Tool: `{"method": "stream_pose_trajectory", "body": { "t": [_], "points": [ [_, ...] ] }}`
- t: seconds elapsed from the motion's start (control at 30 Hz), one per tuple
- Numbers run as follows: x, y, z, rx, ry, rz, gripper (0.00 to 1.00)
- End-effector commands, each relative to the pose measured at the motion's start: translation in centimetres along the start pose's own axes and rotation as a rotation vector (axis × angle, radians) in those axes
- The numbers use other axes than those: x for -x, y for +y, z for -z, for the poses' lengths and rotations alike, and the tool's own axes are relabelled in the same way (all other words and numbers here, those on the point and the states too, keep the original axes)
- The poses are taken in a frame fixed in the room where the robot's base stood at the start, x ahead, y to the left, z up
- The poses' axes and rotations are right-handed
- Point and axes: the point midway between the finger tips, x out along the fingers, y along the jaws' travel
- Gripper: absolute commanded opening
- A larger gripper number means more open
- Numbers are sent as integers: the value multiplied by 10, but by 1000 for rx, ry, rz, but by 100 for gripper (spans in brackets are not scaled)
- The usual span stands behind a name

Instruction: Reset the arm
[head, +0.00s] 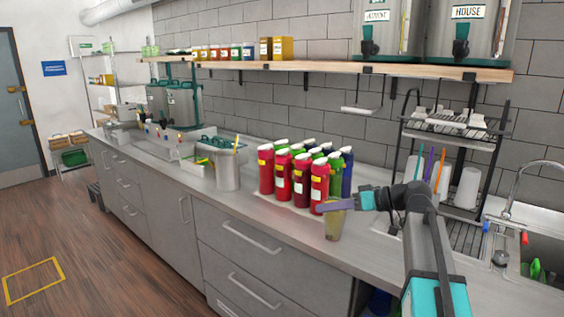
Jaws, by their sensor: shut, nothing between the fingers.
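My arm reaches in from the lower right over the counter (375,252). My gripper (322,208) points left, its fingers closed and holding nothing. A clear cup with yellow-green contents (333,228) stands upright on the counter near its front edge. My gripper's fingers cross in front of or just above the cup's rim; whether they touch it I cannot tell. No cup sealer can be clearly made out.
Red, green and blue bottles (297,174) with white caps stand close left of my gripper. A steel pot (228,167) stands further left. A dish rack (455,150) and a sink (543,262) lie to the right. A wooden shelf (340,68) runs above.

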Motion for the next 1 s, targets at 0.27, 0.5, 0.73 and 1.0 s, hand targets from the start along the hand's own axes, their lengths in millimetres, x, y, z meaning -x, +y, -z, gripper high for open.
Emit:
{"method": "stream_pose_trajectory", "body": {
  "t": [0.27,0.5,0.73,1.0],
  "points": [
    [-59,37,-95,-104,-94,14,0],
    [-102,59,-177,-196,-183,14,0],
    [-138,73,-258,-280,-275,6,0],
    [-171,82,-356,-380,-393,-11,0]
  ]
}}
